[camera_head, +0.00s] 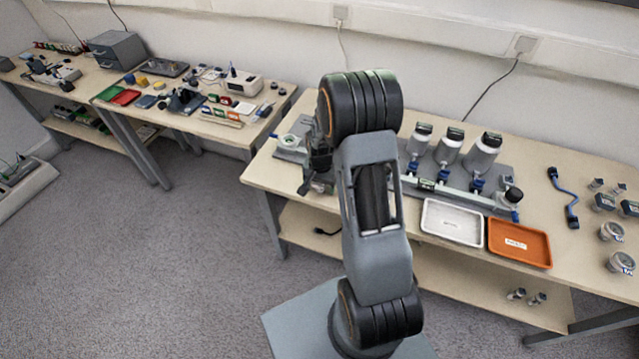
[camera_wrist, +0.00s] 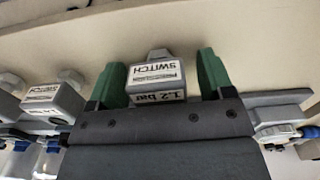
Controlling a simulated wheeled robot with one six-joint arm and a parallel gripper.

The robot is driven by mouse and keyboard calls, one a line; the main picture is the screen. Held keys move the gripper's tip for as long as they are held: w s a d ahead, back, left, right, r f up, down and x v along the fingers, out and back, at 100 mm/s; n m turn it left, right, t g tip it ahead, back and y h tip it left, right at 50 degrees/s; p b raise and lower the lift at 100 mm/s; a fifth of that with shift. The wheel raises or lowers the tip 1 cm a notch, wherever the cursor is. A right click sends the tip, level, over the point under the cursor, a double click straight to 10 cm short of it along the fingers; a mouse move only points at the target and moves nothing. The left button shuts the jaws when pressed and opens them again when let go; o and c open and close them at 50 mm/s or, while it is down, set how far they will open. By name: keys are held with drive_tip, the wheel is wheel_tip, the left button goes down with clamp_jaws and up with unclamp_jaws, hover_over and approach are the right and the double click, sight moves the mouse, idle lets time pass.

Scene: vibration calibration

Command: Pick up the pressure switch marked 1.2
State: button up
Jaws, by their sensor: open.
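The pressure switch marked 1.2 bar (camera_wrist: 155,76) is a small grey block with white labels, seen upside down in the wrist view. My gripper (camera_wrist: 162,68) is open, with one green finger on each side of the switch. A gap shows between the switch and the right finger; the left finger is nearer to it. I cannot tell whether either finger touches. In the head view, my arm reaches to the left part of the near bench, and I cannot make out the switch there.
Another labelled grey switch (camera_wrist: 52,98) sits to the left in the wrist view. On the bench (camera_head: 560,160), a white tray (camera_head: 452,222), an orange tray (camera_head: 520,243) and several silver vessels (camera_head: 482,155) stand right of my arm.

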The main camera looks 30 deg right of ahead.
drive_tip(key=c, duration=1.1)
drive_tip(key=shift+r, duration=0.1)
drive_tip(key=shift+r, duration=0.55)
drive_tip(key=shift+s+d+r+p, duration=0.2)
drive_tip(key=shift+s+r+p, duration=0.4)
drive_tip(key=shift+s+r, duration=1.9)
drive_tip(key=shift+s+d+r+p, duration=0.15)
drive_tip(key=shift+s+r+p, duration=0.5)
drive_tip(key=shift+s+r, duration=1.8)
drive_tip(key=shift+s+d+r+p, duration=0.2)
drive_tip(key=shift+s+r+p, duration=0.4)
drive_tip(key=shift+s+r, duration=1.9)
drive_tip(key=shift+w+r, duration=0.45)
drive_tip(key=shift+w, duration=0.05)
